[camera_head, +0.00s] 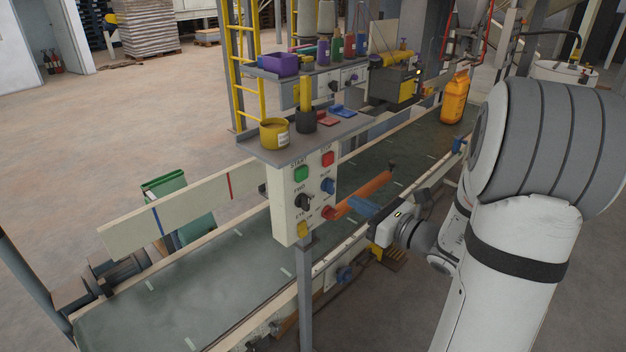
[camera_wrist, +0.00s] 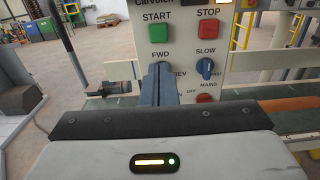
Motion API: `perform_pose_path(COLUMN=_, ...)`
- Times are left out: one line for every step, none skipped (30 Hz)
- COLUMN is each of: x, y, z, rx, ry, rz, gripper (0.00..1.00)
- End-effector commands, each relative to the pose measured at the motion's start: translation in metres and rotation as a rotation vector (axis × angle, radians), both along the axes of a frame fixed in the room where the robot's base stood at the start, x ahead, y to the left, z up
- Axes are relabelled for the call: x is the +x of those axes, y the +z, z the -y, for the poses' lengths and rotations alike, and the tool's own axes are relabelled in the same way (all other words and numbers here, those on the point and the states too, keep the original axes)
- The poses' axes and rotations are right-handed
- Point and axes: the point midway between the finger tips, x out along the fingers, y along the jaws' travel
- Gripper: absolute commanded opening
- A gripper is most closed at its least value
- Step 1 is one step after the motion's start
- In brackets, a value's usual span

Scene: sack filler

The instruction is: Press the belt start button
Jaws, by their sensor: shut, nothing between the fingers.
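The control panel (camera_head: 316,205) is a pale upright box beside the belt. Its green START button (camera_head: 301,174) is at the upper left, next to the red STOP button (camera_head: 328,159). In the wrist view the START button (camera_wrist: 158,33) and STOP button (camera_wrist: 208,31) show clearly under their labels. My gripper (camera_head: 350,203) is shut and empty, its blue fingers pointing at the panel. In the wrist view the fingertips (camera_wrist: 160,66) are below the START button, covering the FWD/REV knob. They appear short of the panel face; the exact gap cannot be told.
Below are a blue SLOW/FAST knob (camera_head: 328,186), a black FWD/REV knob (camera_head: 303,202) and a red MAINS control (camera_wrist: 204,98). A yellow cup (camera_head: 274,133) stands on the shelf above. An orange bar (camera_head: 362,193) lies near my fingers. An orange sack (camera_head: 454,98) stands on the belt (camera_head: 200,275).

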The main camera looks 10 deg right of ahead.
Motion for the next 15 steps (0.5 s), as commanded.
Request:
perform_pose_path(x=0.0, y=0.0, z=0.0, rx=0.0, ry=0.0, rz=0.0, gripper=0.0)
perform_pose_path(x=0.0, y=0.0, z=0.0, rx=-0.001, ry=0.001, rz=0.001, gripper=0.0)
perform_pose_path(x=0.0, y=0.0, z=0.0, rx=-0.001, ry=0.001, rz=0.001, gripper=0.0)
perform_pose_path(x=0.0, y=0.0, z=0.0, rx=-0.001, ry=0.001, rz=0.001, gripper=0.0)
perform_pose_path(x=0.0, y=0.0, z=-0.001, rx=-0.002, ry=0.002, rz=0.0, gripper=0.0)
perform_pose_path(x=0.0, y=0.0, z=-0.001, rx=-0.002, ry=0.002, rz=0.0, gripper=0.0)
perform_pose_path(x=0.0, y=0.0, z=-0.001, rx=-0.002, ry=0.002, rz=0.0, gripper=0.0)
perform_pose_path(x=0.001, y=0.0, z=-0.002, rx=-0.002, ry=0.003, rz=0.0, gripper=0.0)
perform_pose_path(x=0.002, y=0.001, z=-0.003, rx=-0.002, ry=0.004, rz=0.0, gripper=0.0)
perform_pose_path(x=0.004, y=0.001, z=-0.004, rx=-0.002, ry=0.005, rz=0.0, gripper=0.0)
perform_pose_path(x=0.006, y=0.001, z=-0.006, rx=-0.002, ry=0.006, rz=0.0, gripper=0.0)
perform_pose_path(x=0.009, y=0.001, z=-0.009, rx=-0.002, ry=0.006, rz=0.0, gripper=0.0)
perform_pose_path(x=0.013, y=0.002, z=-0.011, rx=-0.003, ry=0.007, rz=0.001, gripper=0.0)
perform_pose_path(x=0.016, y=0.002, z=-0.014, rx=-0.003, ry=0.009, rz=0.001, gripper=0.0)
perform_pose_path(x=0.022, y=0.002, z=-0.019, rx=-0.003, ry=0.008, rz=0.0, gripper=0.0)
